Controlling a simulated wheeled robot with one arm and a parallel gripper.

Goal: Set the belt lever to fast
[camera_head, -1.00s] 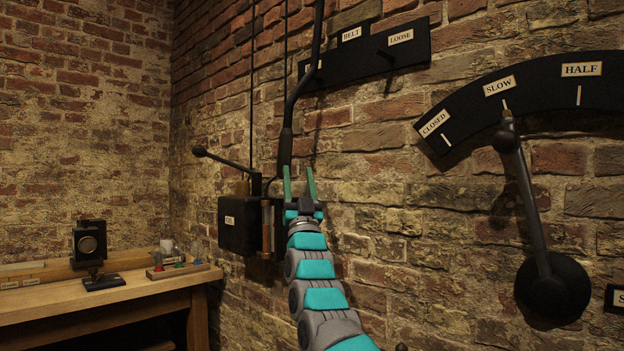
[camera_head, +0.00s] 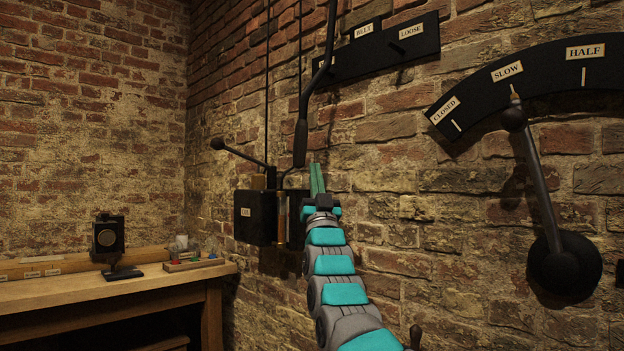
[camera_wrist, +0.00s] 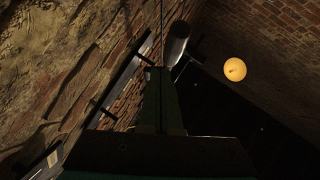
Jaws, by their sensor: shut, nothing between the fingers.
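The belt lever is a dark rod hanging from above, with a thicker handle (camera_head: 300,143) at its lower end. Its rod passes in front of the left part of the belt board (camera_head: 372,61), which carries a BELT label (camera_head: 364,30) and a LOOSE label (camera_head: 411,31). No fast label is readable. My gripper (camera_head: 317,166) is shut and empty, pointing up just right of the handle's lower end. In the wrist view my fingers (camera_wrist: 159,70) are together, and a grey cylindrical end, likely the handle (camera_wrist: 177,42), shows just beyond them. I cannot tell whether they touch.
A black wall box (camera_head: 256,217) with a ball-ended lever (camera_head: 242,156) is beside my gripper. A large lever (camera_head: 537,180) at right points to SLOW on a curved plate (camera_head: 540,86). A wooden bench (camera_head: 110,294) stands at left. A lamp (camera_wrist: 234,69) glows overhead.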

